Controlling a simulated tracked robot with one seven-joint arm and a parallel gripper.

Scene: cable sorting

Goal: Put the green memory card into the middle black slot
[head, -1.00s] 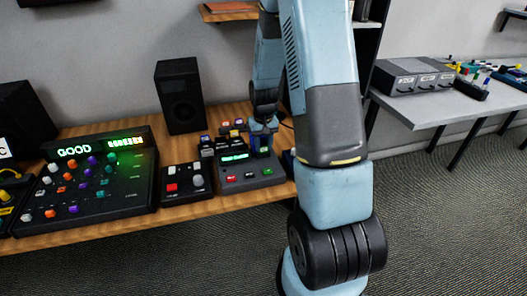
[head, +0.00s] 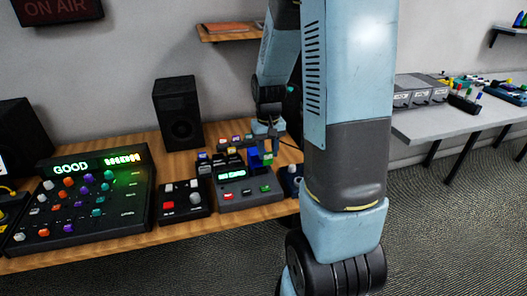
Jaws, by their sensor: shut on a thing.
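My gripper (head: 265,146) is over the right rear of this device, pointing down. It is shut on a small green piece (head: 268,157), which appears to be the green memory card. A blue block (head: 254,161) stands just left of it. The black slots are too small and too hidden to tell apart, so I cannot tell whether the card touches one.
A black button box (head: 183,204) and a mixing panel (head: 95,200) stand left of the device. Small colour-topped blocks (head: 222,156) crowd behind it. A black speaker (head: 178,114) stands at the back. My own arm hides the desk's right end.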

